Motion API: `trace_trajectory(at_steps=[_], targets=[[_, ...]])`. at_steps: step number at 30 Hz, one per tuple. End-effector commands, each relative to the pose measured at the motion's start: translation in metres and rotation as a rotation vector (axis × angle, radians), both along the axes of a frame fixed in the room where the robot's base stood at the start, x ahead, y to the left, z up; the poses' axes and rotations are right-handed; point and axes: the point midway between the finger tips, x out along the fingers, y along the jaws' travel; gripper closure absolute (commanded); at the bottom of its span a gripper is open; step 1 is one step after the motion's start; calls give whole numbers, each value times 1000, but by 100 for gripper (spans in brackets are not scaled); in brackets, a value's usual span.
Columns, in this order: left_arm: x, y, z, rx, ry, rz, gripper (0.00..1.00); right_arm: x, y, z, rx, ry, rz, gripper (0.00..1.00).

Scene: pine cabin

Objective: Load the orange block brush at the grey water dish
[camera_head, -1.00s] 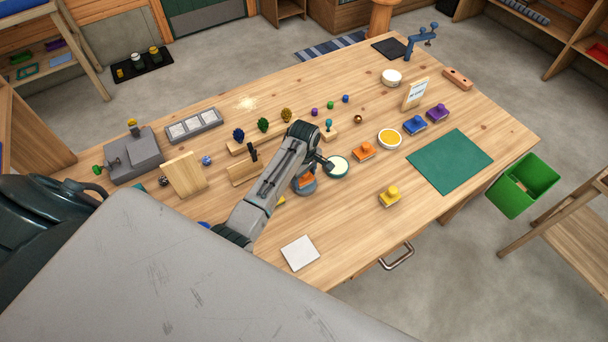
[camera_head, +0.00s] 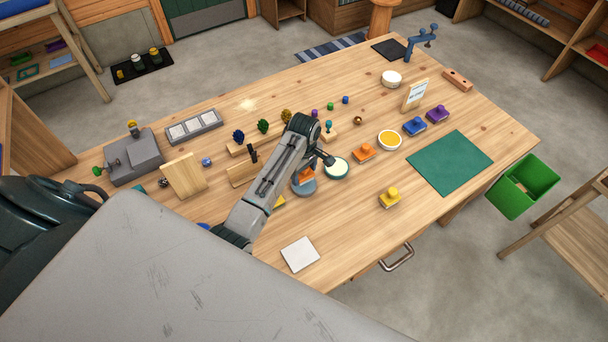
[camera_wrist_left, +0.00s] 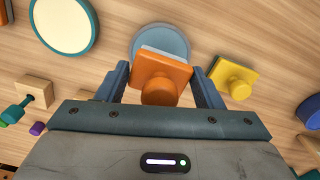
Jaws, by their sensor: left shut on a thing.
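The orange block brush (camera_wrist_left: 161,79) has a round knob and a pale underside edge. In the left wrist view my left gripper (camera_wrist_left: 159,74) has a finger on each side of it and is shut on it. The grey water dish (camera_wrist_left: 163,40) shows just beyond the brush. In the head view the brush (camera_head: 307,174) is over the dish (camera_head: 303,188), partly behind my left arm. I cannot tell whether the brush touches the dish. My right gripper is not in view.
A cream dish with a teal rim (camera_head: 337,168) stands close by on the right. Another orange block (camera_head: 364,152), a yellow block (camera_head: 389,197) and a yellow-filled bowl (camera_head: 390,139) are farther right. A white tile (camera_head: 300,254) lies in front. The green mat (camera_head: 450,161) is bare.

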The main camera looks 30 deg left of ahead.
Motion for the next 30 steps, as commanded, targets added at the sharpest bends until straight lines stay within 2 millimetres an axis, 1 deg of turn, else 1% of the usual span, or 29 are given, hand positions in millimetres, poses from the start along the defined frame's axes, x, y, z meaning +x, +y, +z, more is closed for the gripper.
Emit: trace_trajectory(at_steps=[6,13,18,30], targets=[[1,0,19,0,-3,0,58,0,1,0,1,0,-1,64],[1,0,35,0,-2,0,58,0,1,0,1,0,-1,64],[0,0,39,0,-1,0,58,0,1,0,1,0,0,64],[0,0,39,1,-1,0,58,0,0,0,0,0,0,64]])
